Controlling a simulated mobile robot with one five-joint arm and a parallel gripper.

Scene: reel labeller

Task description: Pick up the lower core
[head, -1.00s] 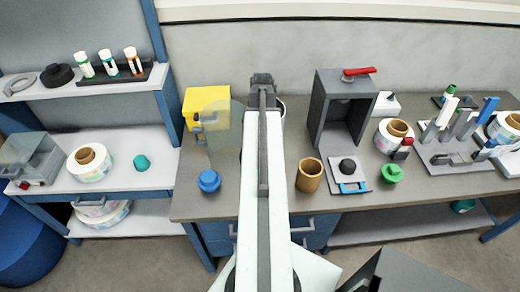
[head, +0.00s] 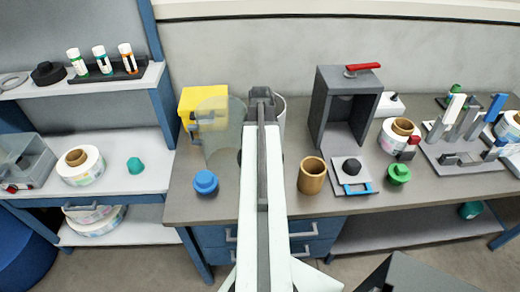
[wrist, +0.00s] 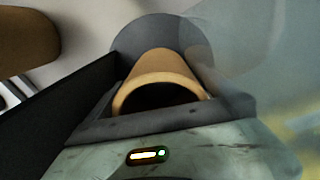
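In the wrist view a tan hollow core (wrist: 160,72) lies straight ahead of my gripper, its open dark end facing the camera. A grey round surface (wrist: 185,32) shows behind it. My gripper (head: 262,98) reaches over the bench in the head view, and my arm hides this core there. A dark finger shows at the left of the wrist view; I cannot tell whether the fingers touch the core or how wide they are. Another tan core (head: 312,177) stands upright on the bench right of my arm. A brown shape (wrist: 25,42) is at the wrist view's left.
A translucent cylinder (head: 217,135) and a yellow box (head: 203,98) stand left of my arm, with a blue knob (head: 206,182) in front. A white cylinder (head: 280,112) is partly behind my arm. A grey stand (head: 320,110) with a red lever is at right.

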